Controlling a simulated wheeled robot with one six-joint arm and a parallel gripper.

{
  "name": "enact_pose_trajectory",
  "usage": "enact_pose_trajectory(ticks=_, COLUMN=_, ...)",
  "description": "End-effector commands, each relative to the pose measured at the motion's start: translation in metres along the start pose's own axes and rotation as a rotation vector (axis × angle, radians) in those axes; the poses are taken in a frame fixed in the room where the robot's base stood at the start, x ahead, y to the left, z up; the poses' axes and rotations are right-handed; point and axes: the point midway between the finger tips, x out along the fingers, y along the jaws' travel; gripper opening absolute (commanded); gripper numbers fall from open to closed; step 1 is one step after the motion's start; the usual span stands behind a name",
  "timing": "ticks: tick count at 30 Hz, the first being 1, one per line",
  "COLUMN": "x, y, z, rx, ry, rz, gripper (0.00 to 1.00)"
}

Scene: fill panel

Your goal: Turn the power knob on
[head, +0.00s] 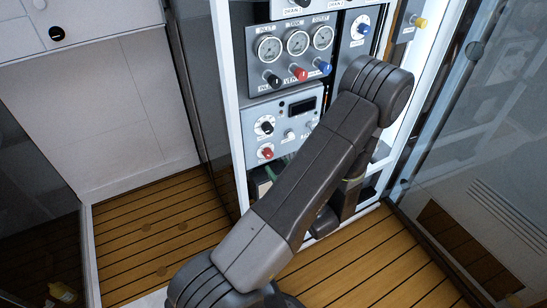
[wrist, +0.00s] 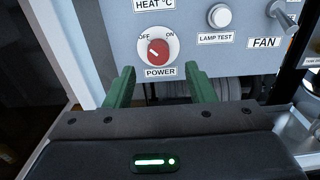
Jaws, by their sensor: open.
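The red power knob (wrist: 158,50) sits on a white round dial between the words OFF and ON, with a POWER label below. Its pale mark seems to lean toward the upper left, the OFF side. In the head view the red knob (head: 266,153) is low on the left of the grey control panel. My gripper (wrist: 158,69) has its two green fingers apart, with nothing between them. The fingertips are just below the knob in the wrist view, to either side of the POWER label. In the head view my arm hides most of the gripper.
A lamp test button (wrist: 219,16) and a fan switch (wrist: 279,13) are right of the knob. Gauges (head: 297,43) and black, red and blue valve knobs are above. The white cabinet frame (head: 233,110) stands close on the left. Wooden slatted floor (head: 160,240) is clear.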

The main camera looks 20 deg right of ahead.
Motion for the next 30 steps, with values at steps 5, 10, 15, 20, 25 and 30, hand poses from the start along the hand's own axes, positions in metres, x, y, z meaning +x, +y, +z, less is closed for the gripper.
enact_pose_trajectory(ticks=5, x=0.03, y=0.001, z=0.001, rx=0.0, ry=-0.001, rz=0.004, gripper=0.5)
enact_pose_trajectory(ticks=10, x=0.047, y=0.0, z=0.0, rx=-0.001, ry=0.0, rz=0.002, gripper=0.5)
enact_pose_trajectory(ticks=15, x=0.054, y=0.0, z=0.0, rx=0.0, ry=0.0, rz=0.001, gripper=0.5)
enact_pose_trajectory(ticks=20, x=0.054, y=0.0, z=0.0, rx=0.0, ry=0.0, rz=0.0, gripper=0.5)
enact_pose_trajectory(ticks=25, x=0.054, y=0.0, z=0.0, rx=0.0, ry=0.0, rz=0.0, gripper=0.32)
enact_pose_trajectory(ticks=30, x=0.054, y=0.0, z=0.0, rx=0.0, ry=0.0, rz=0.0, gripper=0.05)
